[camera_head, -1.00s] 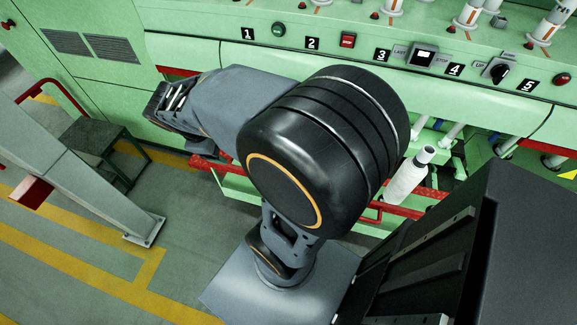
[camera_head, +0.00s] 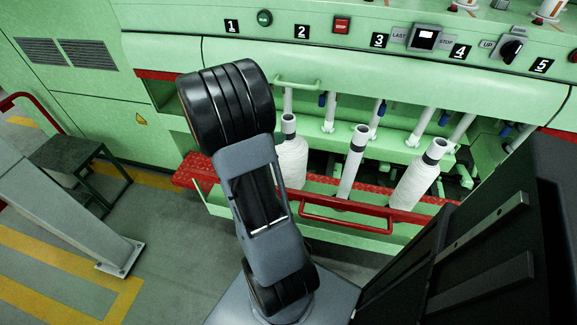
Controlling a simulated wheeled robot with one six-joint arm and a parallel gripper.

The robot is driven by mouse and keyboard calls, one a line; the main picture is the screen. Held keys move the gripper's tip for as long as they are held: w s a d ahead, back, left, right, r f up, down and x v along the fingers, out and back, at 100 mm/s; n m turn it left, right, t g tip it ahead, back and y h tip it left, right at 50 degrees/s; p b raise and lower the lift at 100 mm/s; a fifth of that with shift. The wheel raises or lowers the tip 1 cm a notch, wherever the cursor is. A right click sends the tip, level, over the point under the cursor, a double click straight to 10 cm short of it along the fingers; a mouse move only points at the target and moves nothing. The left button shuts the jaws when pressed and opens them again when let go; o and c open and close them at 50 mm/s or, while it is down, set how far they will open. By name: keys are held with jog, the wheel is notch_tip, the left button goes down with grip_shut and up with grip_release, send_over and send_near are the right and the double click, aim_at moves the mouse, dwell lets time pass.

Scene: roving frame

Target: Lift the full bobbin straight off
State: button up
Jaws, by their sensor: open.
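Three white bobbins with grey-and-dark tops stand in a row behind the red rail of the green machine. The right bobbin (camera_head: 416,183) is thick with yarn and leans a little in the picture. The left bobbin (camera_head: 292,160) also looks thick, and my arm stands close beside it in the picture, covering part of its lower left. The middle bobbin (camera_head: 351,170) is much slimmer. My gripper does not show; only my dark arm links are in view, left of the bobbins.
A red handle bar (camera_head: 345,209) runs in front of the bobbins. A green panel with numbered labels and a red button (camera_head: 341,24) overhangs them. A dark stool (camera_head: 70,155) and a grey post foot (camera_head: 121,256) stand at left. The floor between is clear.

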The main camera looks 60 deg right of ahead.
aim_at(282, 128)
jog(key=shift+b+x, duration=0.95)
jog(key=shift+x, duration=2.3)
jog(key=shift+c, duration=0.4)
grip_shut()
jog(key=shift+w+r, duration=0.1)
jog(key=shift+r, duration=0.05)
